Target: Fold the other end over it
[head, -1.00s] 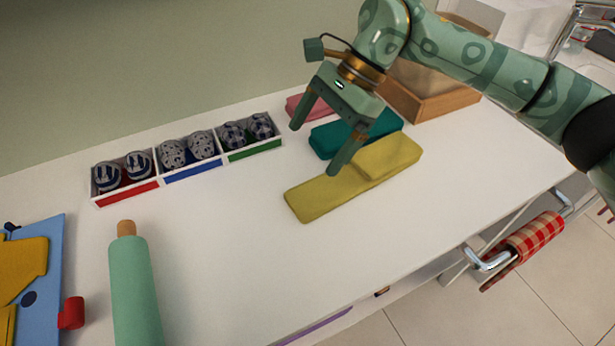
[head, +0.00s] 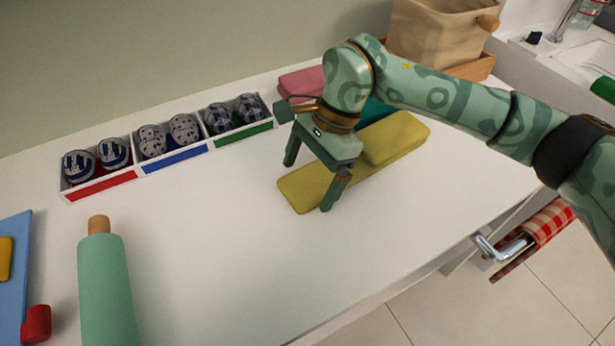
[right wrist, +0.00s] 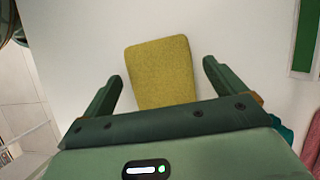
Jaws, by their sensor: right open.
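A yellow cloth (head: 390,140) lies flat on the white top. Its right end is folded over into a thicker layer, and its left end (head: 298,188) is a single flat layer. My right gripper (head: 308,186) is open above the flat left end, its fingers on either side of the strip. In the right wrist view the yellow end (right wrist: 160,72) shows between and beyond the two open fingers (right wrist: 163,80), not held. The wrist hides part of the cloth's middle. My left gripper is not in view.
A teal folded cloth (head: 376,111) and a pink one (head: 300,82) lie behind, partly hidden by my arm. Boxes of patterned rolled items (head: 168,138) stand at back left. A green roller (head: 106,285) and blue board (head: 12,265) are at left. The front middle is clear.

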